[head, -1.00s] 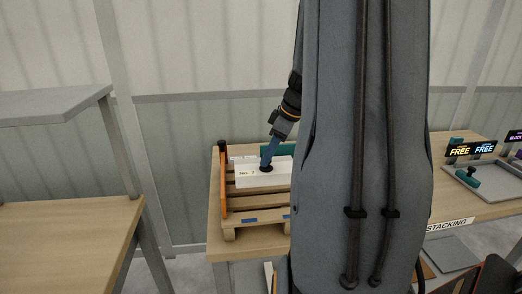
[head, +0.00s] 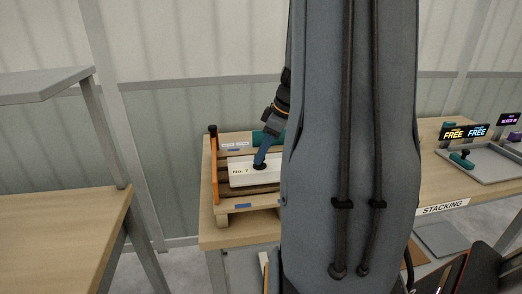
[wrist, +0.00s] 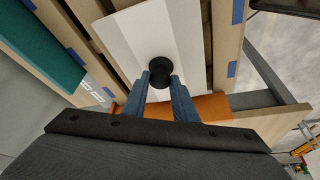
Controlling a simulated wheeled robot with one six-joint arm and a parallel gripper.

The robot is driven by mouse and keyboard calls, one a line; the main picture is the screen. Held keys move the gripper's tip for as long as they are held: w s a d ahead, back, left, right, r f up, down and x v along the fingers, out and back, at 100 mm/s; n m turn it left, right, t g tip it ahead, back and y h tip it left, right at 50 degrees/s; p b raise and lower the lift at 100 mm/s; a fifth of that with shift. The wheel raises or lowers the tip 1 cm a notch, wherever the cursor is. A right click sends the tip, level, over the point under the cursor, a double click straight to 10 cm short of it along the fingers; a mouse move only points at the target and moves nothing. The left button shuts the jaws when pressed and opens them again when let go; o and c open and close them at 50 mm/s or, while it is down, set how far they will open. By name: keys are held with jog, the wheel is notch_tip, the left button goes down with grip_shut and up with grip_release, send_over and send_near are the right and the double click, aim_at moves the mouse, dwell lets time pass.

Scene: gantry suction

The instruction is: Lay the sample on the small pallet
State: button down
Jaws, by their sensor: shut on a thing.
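The sample is a white block (head: 238,180) marked "No. 7" with a black knob on top. My gripper (head: 261,161) is shut on that knob, reaching down from the upper right. In the wrist view my fingers (wrist: 160,84) close around the black knob, with the white sample (wrist: 128,38) beyond them. The sample lies flat over the slats of the small wooden pallet (head: 238,215), inside its outline. I cannot tell whether it touches the slats. My arm hides the right part of the pallet.
An orange guide (head: 214,178) runs along the pallet's left side, and a teal block (wrist: 40,52) stands at its back. The table (head: 440,190) continues right to a grey tray (head: 485,165) with "FREE" signs. A separate bench (head: 60,225) stands at the left.

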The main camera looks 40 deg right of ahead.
jog(key=shift+f, duration=0.45)
jog(key=shift+f+b, duration=0.55)
jog(key=shift+b, duration=0.2)
jog(key=c, duration=1.4)
grip_release()
jog(key=shift+o, duration=0.2)
jog(key=b+v, duration=0.1)
jog(key=v, duration=0.6)
jog(key=shift+s+r, duration=0.2)
jog(key=shift+r, duration=0.15)
jog(key=shift+d, duration=0.1)
